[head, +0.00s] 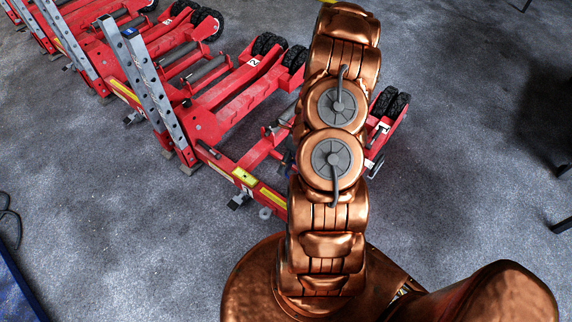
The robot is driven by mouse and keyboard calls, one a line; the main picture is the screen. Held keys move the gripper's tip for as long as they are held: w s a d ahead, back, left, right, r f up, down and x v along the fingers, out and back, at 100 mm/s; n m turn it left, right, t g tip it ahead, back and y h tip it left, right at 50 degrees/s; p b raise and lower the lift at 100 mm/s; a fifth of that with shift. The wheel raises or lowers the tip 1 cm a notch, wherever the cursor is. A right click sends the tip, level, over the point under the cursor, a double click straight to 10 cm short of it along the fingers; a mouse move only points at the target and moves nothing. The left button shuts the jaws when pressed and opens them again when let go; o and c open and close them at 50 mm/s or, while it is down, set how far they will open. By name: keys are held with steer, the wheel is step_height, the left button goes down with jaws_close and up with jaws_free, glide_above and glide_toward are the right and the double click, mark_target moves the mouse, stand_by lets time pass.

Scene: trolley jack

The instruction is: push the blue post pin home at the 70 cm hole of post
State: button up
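Several grey upright posts with rows of holes stand on red trolley jacks at the left of the head view. The nearest post (158,92) leans in the picture toward the top left, and another post (118,50) is just left of it. A small blue patch (129,31) shows near the top of these two posts. I cannot tell whether it is the blue pin or a label. No pin is clearly visible, and the hole heights cannot be read. My copper arm rises through the middle and leaves at the top edge. My gripper is not in view.
The nearest red jack (240,110) has black wheels (390,103) and a yellow label (245,176), and my arm hides part of it. More jacks (95,55) stand behind at the upper left. Grey floor (470,130) is clear on the right. Dark legs (563,170) show at the right edge.

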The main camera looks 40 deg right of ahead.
stand_by(0.3)
steer(key=v, duration=1.2)
steer(key=shift+w+a+r, duration=0.1)
steer(key=shift+a, duration=0.05)
steer(key=s+a+r+n+g+h, duration=0.2)
steer(key=a+r+n+h, duration=0.1)
steer(key=a+r+n, duration=1.35)
steer(key=s+a+r+n+h, duration=0.1)
steer(key=s+a+r+n, duration=0.1)
steer(key=s+a+n, duration=0.4)
steer(key=s+a+r+n+h, duration=0.2)
steer(key=s+a+n, duration=0.4)
steer(key=s+n, duration=0.4)
steer(key=shift+r+n, duration=0.45)
steer(key=shift+r, duration=0.1)
steer(key=shift+d, duration=0.1)
